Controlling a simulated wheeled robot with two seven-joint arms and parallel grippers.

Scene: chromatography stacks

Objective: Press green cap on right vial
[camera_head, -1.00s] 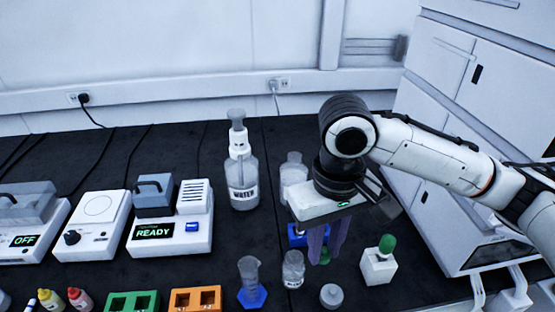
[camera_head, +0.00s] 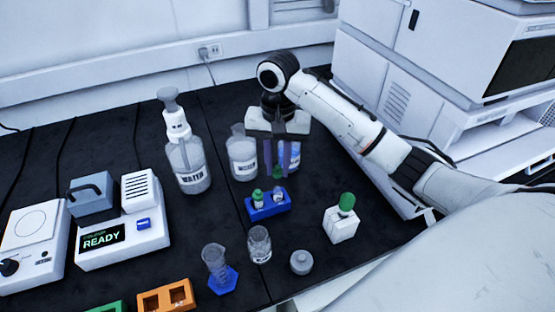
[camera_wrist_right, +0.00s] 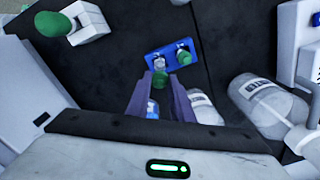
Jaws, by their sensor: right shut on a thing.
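My right gripper (camera_head: 277,172) is shut on a small green cap, which also shows between the purple fingertips in the right wrist view (camera_wrist_right: 160,78). It is in the air, over or just behind the blue rack (camera_head: 282,208). The rack holds two small vials. The left vial (camera_head: 258,202) has a green cap on it. The right vial (camera_head: 278,195) has no green cap that I can see and stands just below the fingertips in the picture. In the right wrist view the blue rack (camera_wrist_right: 152,58) lies beyond the fingertips. My left gripper is out of view.
A labelled bottle (camera_head: 243,158) and a WATER wash bottle (camera_head: 187,168) stand left of the gripper; another bottle is partly behind the fingers. A white block with a green top (camera_head: 341,225) stands right of the rack. A glass jar (camera_head: 259,246) and grey lid (camera_head: 301,263) stand in front.

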